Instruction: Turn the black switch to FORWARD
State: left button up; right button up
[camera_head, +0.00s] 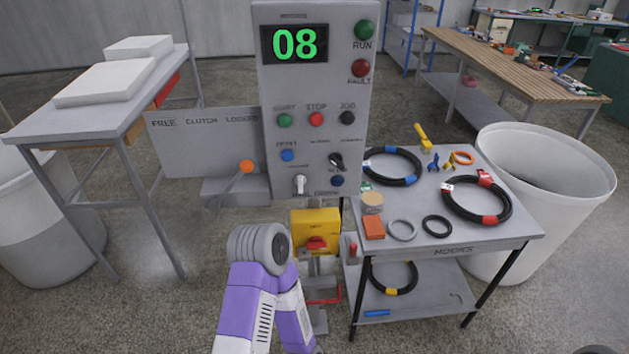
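The black switch (336,161) is a small dark rotary knob on the lower right of the grey control panel (312,85). It looks tilted, but the small lettering around it is too blurred to read, so I cannot tell which position it points to. A second, white-handled switch (299,184) sits lower left of it. Neither of my grippers is in view. A purple and white link of my arm with a grey joint shows at the bottom centre, below the panel and apart from it.
A cart (500,238) with hoses and rings is at the right. A yellow box (316,223) is below.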

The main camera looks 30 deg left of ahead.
aim_at(335, 159)
jog(key=u, duration=0.25)
jog(key=k, duration=0.65)
jog(key=u, duration=0.6)
jog(key=k, duration=0.5)
jog(key=z, duration=0.6)
jog(key=i, duration=1.6)
jog(key=u, duration=0.8)
